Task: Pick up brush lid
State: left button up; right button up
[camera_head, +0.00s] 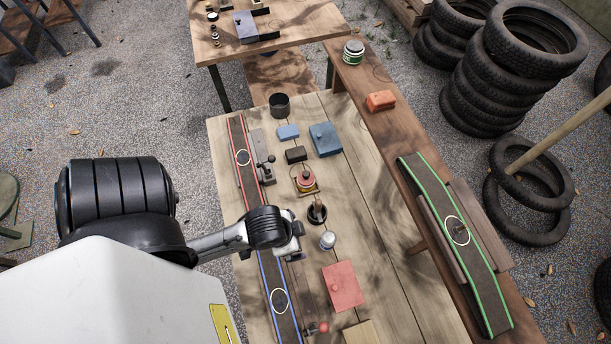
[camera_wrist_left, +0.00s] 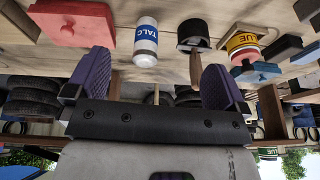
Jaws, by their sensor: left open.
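The likely brush lid is the red knobbed top (camera_head: 305,176) on the yellow-banded glue tin (camera_head: 304,188), in the middle of the workbench. In the upside-down left wrist view the yellow-labelled tin (camera_wrist_left: 243,41) is at upper right, its red top (camera_wrist_left: 246,56) partly hidden by a blue box. My left gripper (camera_head: 294,240) is nearer the camera than the tin and apart from it. Its purple fingers (camera_wrist_left: 155,85) are spread with nothing held between them. My right gripper is in neither view.
A dark holder with a wooden handle (camera_head: 317,212) and a talc bottle (camera_head: 328,240) stand between my left gripper and the bench's right part. A red box (camera_head: 342,287) lies nearer. Blue boxes (camera_head: 325,139) lie beyond the tin.

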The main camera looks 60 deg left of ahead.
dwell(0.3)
pick_arm(q)
jog(key=shift+d, duration=0.2)
jog(key=c, duration=0.5)
jog(key=shift+s, duration=0.1)
jog(key=c, duration=0.3)
jog(key=shift+a, duration=0.15)
